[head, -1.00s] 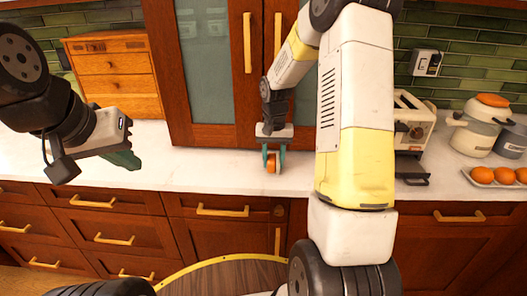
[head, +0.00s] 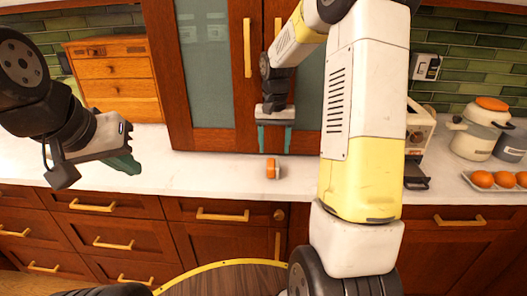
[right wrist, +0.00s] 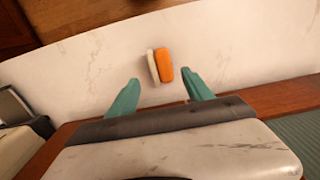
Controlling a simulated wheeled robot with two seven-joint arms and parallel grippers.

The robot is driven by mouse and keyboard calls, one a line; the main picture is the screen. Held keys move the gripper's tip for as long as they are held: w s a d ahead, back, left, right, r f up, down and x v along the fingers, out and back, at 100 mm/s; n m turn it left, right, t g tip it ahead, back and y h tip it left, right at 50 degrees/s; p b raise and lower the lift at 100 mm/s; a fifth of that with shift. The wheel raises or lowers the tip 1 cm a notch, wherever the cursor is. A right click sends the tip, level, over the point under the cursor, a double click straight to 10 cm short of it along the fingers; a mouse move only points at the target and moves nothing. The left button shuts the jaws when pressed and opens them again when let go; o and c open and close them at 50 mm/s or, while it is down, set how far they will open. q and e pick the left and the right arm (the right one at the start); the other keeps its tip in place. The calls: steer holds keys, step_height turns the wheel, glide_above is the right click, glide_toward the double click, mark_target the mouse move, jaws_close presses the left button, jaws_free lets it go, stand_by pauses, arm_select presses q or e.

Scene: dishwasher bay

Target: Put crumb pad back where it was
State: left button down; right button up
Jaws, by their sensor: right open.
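The crumb pad, as I take it, is the small orange and white block (head: 272,168) on the white counter, in front of the tall cabinet. In the right wrist view it shows as an orange strip against a pale strip (right wrist: 163,66), standing free on the counter. My right gripper (head: 274,152) is open and empty, just above and behind the block. Its two teal fingertips (right wrist: 160,83) are apart from the block. My left gripper (head: 128,164) hangs over the counter at the left, away from the block; its finger gap is not clear.
A toaster (head: 418,132) stands right of my right arm, partly hidden by it. A pot with an orange lid (head: 480,135) and a tray with several orange eggs (head: 480,180) are further right. A wooden drawer box (head: 115,80) stands at the back left. The counter left of the block is clear.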

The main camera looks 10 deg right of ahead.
steer(key=s+a+r+n+t, duration=0.2)
steer(key=s+a+r+t, duration=0.1)
steer(key=s+r, duration=1)
steer(key=s+a+r+n+t+y, duration=0.1)
steer(key=s+a+t+y, duration=0.1)
steer(key=s, duration=0.7)
steer(key=shift+s+r+n+t, duration=0.3)
steer(key=shift+s+t, duration=0.05)
steer(key=shift+t, duration=0.15)
steer(key=o, duration=0.3)
steer(key=shift+s+f, duration=0.1)
steer(key=shift+s, duration=0.2)
steer(key=o, duration=0.4)
steer(key=shift+w+n, duration=0.15)
steer(key=shift+n, duration=0.15)
steer(key=shift+c, duration=0.2)
steer(key=n+g+h, duration=0.2)
steer(key=n+g, duration=0.4)
steer(key=n, duration=0.8)
glide_above(273, 162)
steer(key=f, duration=1.3)
steer(key=shift+s+d+f, duration=0.1)
steer(key=shift+s+f, duration=0.05)
steer(key=shift+s, duration=0.05)
steer(key=shift+w+f, duration=0.1)
steer(key=shift+f, duration=4)
